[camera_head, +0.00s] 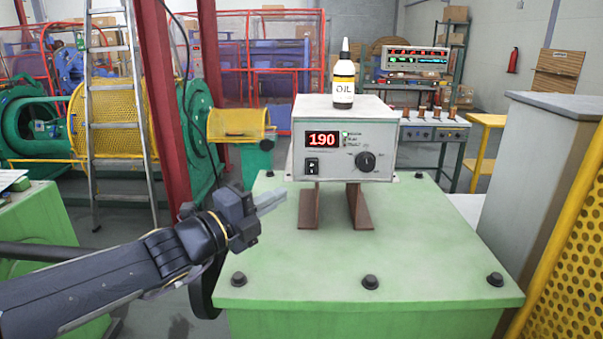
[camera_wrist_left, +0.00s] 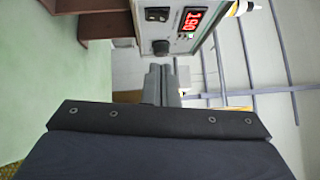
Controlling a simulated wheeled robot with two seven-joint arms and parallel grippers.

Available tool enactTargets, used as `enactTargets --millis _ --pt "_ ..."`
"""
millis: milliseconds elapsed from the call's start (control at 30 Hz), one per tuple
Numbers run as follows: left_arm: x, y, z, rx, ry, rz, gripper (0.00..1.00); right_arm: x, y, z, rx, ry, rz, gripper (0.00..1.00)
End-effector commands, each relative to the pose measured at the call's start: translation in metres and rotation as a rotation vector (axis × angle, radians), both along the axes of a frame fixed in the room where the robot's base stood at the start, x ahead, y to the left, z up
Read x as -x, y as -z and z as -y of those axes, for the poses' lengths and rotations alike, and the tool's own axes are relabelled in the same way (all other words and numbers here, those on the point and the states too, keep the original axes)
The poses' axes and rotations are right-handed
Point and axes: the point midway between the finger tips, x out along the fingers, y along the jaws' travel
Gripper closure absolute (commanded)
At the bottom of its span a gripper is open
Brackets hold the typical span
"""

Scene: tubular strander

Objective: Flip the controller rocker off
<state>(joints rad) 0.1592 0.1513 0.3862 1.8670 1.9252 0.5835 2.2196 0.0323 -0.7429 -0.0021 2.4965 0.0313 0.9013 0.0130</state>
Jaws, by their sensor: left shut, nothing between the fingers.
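The controller (camera_head: 342,140) is a light grey box on two brown rails above a green machine top. Its red display reads 190. The black rocker (camera_head: 312,166) sits below the display, and a round black knob (camera_head: 366,161) is to its right. In the left wrist view the controller shows at the top, turned sideways, with the rocker (camera_wrist_left: 157,14) and the knob (camera_wrist_left: 160,47). My left gripper (camera_head: 272,201) is shut and empty, in front of the controller and below left of the rocker, apart from it. Its closed fingers also show in the left wrist view (camera_wrist_left: 160,84). My right gripper is not in view.
A white oil bottle (camera_head: 343,82) stands on the controller. Black bolts (camera_head: 370,282) stick up from the green top (camera_head: 420,240), which is otherwise clear in front. A grey cabinet (camera_head: 545,180) stands at the right, and a ladder (camera_head: 118,110) at the left.

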Motion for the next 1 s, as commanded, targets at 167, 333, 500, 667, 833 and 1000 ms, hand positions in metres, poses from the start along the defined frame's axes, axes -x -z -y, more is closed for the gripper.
enactTargets --millis 167,333,500,667,833,1000 --pt "-0.028 -0.004 0.030 0.003 0.005 -0.002 1.00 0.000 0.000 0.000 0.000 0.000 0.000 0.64" --pt "-0.053 -0.008 0.052 0.001 0.002 -0.001 1.00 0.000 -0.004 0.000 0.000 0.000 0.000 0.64" --pt "-0.077 -0.013 0.049 0.002 -0.001 -0.001 1.00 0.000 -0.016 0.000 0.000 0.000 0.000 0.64" --pt "-0.087 -0.013 0.049 0.001 0.000 -0.001 1.00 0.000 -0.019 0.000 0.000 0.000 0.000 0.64" --pt "-0.088 -0.012 0.049 0.000 0.000 0.000 1.00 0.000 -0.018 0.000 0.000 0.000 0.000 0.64" --pt "-0.088 -0.012 0.049 0.000 0.000 0.000 1.00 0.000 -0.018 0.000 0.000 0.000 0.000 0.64"
